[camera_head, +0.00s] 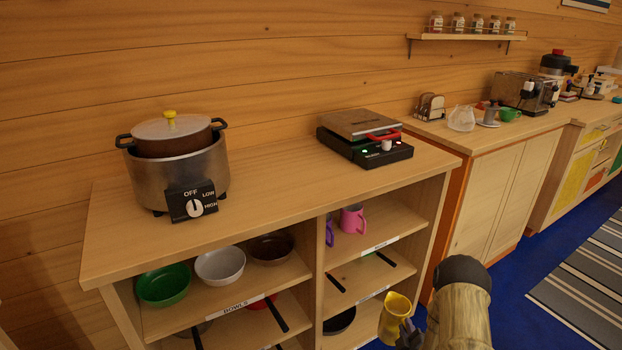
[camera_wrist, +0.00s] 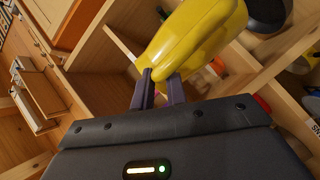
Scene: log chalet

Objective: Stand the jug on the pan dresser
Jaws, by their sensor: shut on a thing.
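The yellow jug (camera_head: 395,316) is held low in front of the dresser's right side in the head view. In the wrist view the jug (camera_wrist: 195,40) fills the top middle. My gripper (camera_wrist: 158,76) is shut on the jug, its two dark fingers at the jug's near end. In the head view my gripper (camera_head: 410,335) is mostly hidden by my arm and cut off at the bottom edge. The pan dresser (camera_head: 270,190) is a wooden unit with open shelves. Its top has a bare stretch between the slow cooker and the black appliance.
A slow cooker (camera_head: 178,165) stands on the dresser's left, a black appliance with a red handle (camera_head: 365,140) at its back right. Shelves below hold bowls (camera_head: 220,265), pink mug (camera_head: 353,219) and pans (camera_head: 340,320). A counter (camera_head: 480,135) stands to the right.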

